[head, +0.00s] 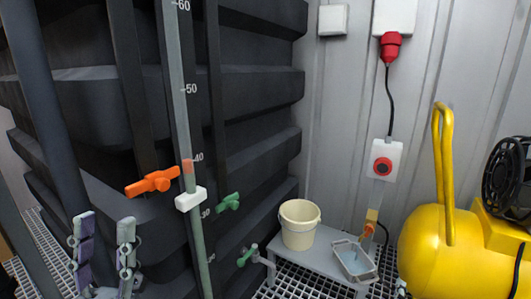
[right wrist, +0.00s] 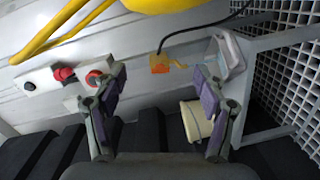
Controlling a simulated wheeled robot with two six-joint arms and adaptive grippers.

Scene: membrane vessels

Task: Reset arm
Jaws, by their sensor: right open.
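My left gripper (head: 105,240) shows at the lower left of the head view, in front of the dark ribbed tank (head: 245,90). Its two fingers stand apart with nothing visible between them. My right gripper (right wrist: 160,82) shows in the right wrist view with its fingers spread wide and nothing between them. Beyond its fingers are a grey wall and a small orange item (right wrist: 160,64). The right gripper does not show in the head view.
A cream bucket (head: 299,232) and a grey tray (head: 353,259) stand on a low bench (head: 323,265). A yellow compressor (head: 430,245) is at the right. Orange (head: 152,183) and green (head: 229,202) valve handles are by the scaled tube (head: 180,75). A red-button box (head: 382,160) is on the wall.

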